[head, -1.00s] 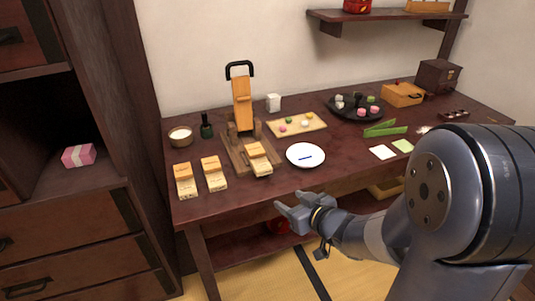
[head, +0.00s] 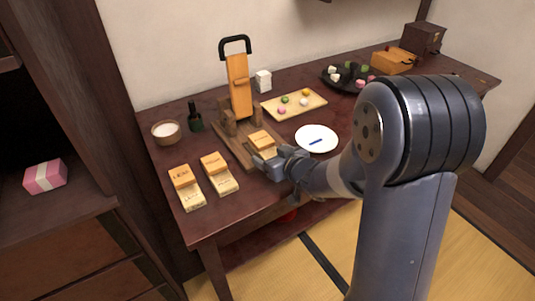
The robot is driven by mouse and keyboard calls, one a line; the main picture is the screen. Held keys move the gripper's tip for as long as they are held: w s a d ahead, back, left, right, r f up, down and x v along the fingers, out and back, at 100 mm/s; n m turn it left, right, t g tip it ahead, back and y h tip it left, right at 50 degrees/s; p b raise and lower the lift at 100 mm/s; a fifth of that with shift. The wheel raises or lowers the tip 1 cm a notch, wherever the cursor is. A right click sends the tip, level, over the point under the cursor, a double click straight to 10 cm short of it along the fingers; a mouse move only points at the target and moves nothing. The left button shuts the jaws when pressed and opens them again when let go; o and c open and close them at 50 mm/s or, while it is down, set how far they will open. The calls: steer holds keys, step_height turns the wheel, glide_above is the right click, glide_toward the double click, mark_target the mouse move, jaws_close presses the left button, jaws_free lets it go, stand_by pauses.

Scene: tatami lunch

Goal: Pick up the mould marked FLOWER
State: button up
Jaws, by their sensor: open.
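Three wooden moulds with orange-brown tops and pale lower parts are on the dark table. The left mould (head: 187,186) carries a marking that looks like LEAF. The middle mould (head: 218,171) and the right mould (head: 261,140) carry markings too small to read, so I cannot tell which says FLOWER. The right mould sits at the front of the wooden press base. My gripper (head: 264,161) is open at the near end of the right mould and hides part of it. I cannot tell whether the fingers touch it.
The upright press (head: 239,85) with a black handle stands behind the right mould. A white plate (head: 317,139) is close to the right of my gripper. A bowl (head: 166,131) and a dark green bottle (head: 195,117) stand at the left back.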

steer(key=shift+c, duration=0.4)
steer(key=c, duration=1)
